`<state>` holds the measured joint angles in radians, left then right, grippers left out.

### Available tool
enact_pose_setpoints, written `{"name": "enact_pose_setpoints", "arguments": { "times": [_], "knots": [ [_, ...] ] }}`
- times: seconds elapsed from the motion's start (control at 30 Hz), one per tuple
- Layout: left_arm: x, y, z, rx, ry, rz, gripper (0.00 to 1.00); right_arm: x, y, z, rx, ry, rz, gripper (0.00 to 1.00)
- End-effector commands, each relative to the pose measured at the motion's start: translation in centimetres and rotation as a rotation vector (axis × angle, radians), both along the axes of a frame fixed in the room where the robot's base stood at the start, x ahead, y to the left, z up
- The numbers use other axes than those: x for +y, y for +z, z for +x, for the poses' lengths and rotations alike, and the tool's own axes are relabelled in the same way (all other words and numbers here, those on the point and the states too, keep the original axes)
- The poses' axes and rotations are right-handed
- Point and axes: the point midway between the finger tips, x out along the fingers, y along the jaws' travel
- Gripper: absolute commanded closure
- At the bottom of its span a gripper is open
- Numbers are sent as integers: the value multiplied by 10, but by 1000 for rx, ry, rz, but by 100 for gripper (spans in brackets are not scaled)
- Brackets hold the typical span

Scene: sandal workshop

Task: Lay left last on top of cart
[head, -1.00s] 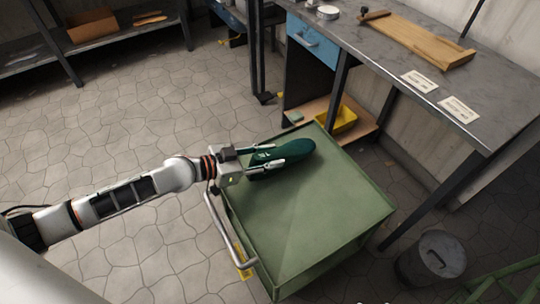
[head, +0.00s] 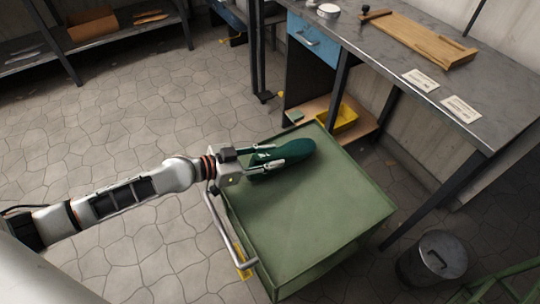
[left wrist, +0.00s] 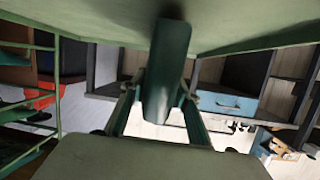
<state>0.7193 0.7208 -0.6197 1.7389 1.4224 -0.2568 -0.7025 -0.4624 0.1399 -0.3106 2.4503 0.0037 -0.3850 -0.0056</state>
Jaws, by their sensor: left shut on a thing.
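The left last (head: 290,153) is dark green and shaped like a long foot. My left gripper (head: 272,158) is shut on its near end, one finger on each side. The last lies about level over the far left part of the green cart's top (head: 310,210). In the left wrist view the last (left wrist: 166,72) sits between the fingers, with the cart's green top (left wrist: 240,25) close by and a dark shadow at its tip. I cannot tell whether the last touches the top. My right gripper is not in view.
The rest of the cart top is bare. A grey workbench (head: 400,85) with a wooden board (head: 415,38) and two paper cards stands to the right. A yellow bin (head: 338,119) sits on its lower shelf. A metal bucket (head: 435,258) stands right of the cart.

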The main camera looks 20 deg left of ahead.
Motion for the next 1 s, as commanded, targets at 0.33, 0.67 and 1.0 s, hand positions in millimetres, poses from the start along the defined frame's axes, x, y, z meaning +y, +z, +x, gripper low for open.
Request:
{"name": "enact_pose_setpoints", "arguments": {
  "times": [0.33, 0.67, 1.0],
  "knots": [
    [0, 1, 1, -3, 1, -2, 98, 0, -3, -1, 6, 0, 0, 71],
    [0, -1, 1, -3, 1, -2, 98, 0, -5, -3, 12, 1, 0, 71],
    [0, -2, 1, -2, 1, -2, 49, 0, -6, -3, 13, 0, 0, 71]
  ]
}}
